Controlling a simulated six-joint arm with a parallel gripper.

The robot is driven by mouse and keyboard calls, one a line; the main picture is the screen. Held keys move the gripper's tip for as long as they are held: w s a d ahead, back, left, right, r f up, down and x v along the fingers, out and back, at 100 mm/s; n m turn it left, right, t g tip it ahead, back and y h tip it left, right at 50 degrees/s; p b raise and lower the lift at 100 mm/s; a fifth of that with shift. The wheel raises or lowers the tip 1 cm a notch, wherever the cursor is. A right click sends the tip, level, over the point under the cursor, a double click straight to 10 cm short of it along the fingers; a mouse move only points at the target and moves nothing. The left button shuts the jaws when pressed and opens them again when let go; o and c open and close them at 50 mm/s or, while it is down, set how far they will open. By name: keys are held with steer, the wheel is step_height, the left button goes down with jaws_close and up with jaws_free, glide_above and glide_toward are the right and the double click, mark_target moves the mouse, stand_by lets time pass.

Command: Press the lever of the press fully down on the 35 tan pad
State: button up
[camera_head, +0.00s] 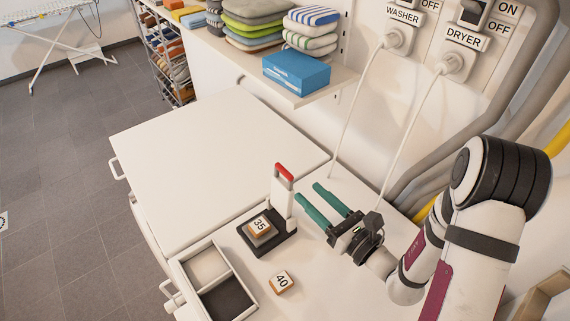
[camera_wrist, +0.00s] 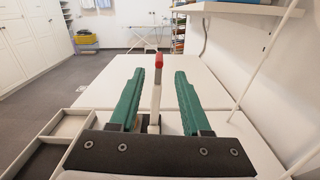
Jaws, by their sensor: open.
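The press (camera_head: 265,241) stands on the white counter, with a dark base and a white upright. Its lever has a red grip (camera_head: 284,172) at the top and is raised. The tan pad marked 35 (camera_head: 259,228) lies on the press base. My gripper (camera_head: 322,194) is open and empty, with green fingers, just right of the lever at about its height. In the wrist view the red grip (camera_wrist: 159,62) and white lever show between and beyond the two fingers (camera_wrist: 158,76). The pad is mostly hidden there.
A second tan pad marked 40 (camera_head: 281,282) lies on the counter in front of the press. A divided tray (camera_head: 211,272) stands at the front left. A shelf (camera_head: 283,93) with folded towels and a blue box (camera_head: 296,73) overhangs the back. White cables hang behind my gripper.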

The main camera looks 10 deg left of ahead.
mark_target(293, 178)
steer(key=x, duration=1)
jaws_close()
stand_by(1.0)
